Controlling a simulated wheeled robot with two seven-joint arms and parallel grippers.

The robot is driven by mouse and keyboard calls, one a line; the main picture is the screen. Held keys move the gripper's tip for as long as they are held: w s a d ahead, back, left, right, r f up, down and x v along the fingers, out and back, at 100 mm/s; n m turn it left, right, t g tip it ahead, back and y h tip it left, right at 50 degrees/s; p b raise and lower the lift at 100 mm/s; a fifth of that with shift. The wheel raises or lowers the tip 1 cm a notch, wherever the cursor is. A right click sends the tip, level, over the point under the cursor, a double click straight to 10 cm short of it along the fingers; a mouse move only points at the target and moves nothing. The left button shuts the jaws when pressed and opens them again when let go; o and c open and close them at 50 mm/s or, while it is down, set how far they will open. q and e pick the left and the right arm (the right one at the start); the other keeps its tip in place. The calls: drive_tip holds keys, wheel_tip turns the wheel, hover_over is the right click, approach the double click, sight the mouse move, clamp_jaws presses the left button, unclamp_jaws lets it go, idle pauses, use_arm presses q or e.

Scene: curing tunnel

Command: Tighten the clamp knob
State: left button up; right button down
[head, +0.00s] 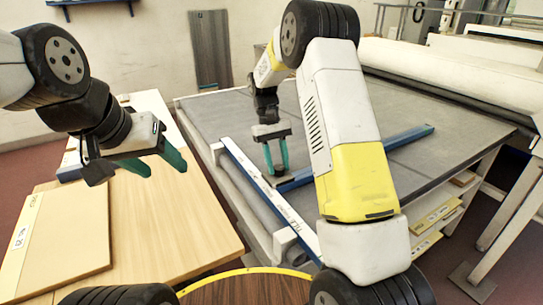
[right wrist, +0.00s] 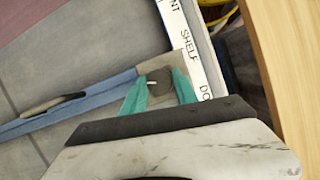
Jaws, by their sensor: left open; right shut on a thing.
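The clamp knob is a small dark round knob (right wrist: 160,82) on a beige-grey plate (right wrist: 180,66) at the end of a blue bar (right wrist: 75,115). In the head view the knob (head: 279,171) sits low between the fingertips of my right gripper (head: 276,158). My right gripper (right wrist: 160,90) is shut on the knob, with one teal finger on each side of it. The blue bar (head: 400,138) lies across the grey table top, partly hidden by my right arm. My left gripper (head: 162,165) is open and empty above the wooden table, away from the knob.
The grey-topped table (head: 225,110) has a blue-and-white labelled rail (head: 262,190) along its near left edge. A wooden table (head: 190,215) with a tan board (head: 60,240) stands at the left. A big white roll (head: 455,75) lies at the back right.

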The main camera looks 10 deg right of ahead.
drive_tip(key=c, duration=0.9)
unclamp_jaws()
drive_tip(key=shift+c, duration=0.2)
drive_tip(key=v, duration=0.8)
